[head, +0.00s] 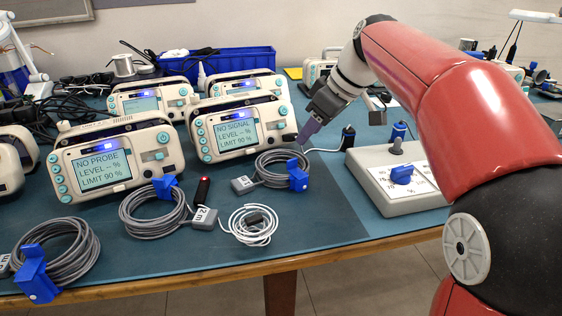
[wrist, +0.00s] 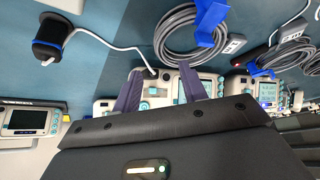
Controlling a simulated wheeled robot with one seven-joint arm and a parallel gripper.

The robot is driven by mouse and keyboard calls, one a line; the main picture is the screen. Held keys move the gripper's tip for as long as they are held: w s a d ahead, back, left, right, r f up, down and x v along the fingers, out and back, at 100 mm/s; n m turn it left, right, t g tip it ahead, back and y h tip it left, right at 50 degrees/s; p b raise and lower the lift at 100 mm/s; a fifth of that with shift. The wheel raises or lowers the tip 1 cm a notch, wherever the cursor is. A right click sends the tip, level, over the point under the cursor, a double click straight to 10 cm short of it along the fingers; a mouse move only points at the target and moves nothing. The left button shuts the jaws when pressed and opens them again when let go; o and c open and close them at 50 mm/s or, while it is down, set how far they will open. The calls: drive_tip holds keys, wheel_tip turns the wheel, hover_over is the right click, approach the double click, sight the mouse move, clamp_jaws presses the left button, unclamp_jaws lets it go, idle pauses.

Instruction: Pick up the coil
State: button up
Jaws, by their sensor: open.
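Several coils lie along the front of the teal mat. A grey cable coil with a blue clip (head: 265,176) lies right of centre, a second (head: 130,210) lies left of it, and a third (head: 84,256) is at the front left corner. A small white coil (head: 262,237) lies near the front edge. My gripper (head: 308,131) is open and empty, its purple fingers above and behind the right-hand grey coil. In the wrist view the open fingers (wrist: 160,88) point toward that coil (wrist: 168,42), apart from it.
A grey box with a blue knob (head: 402,174) is at the right. A black-and-blue plug (head: 348,138) with a white cable stands beside my gripper. A blue bin (head: 235,63) is behind.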

sight(296, 153)
drive_tip(key=x, duration=0.7)
drive_tip(key=shift+s+f, duration=0.2)
clamp_jaws()
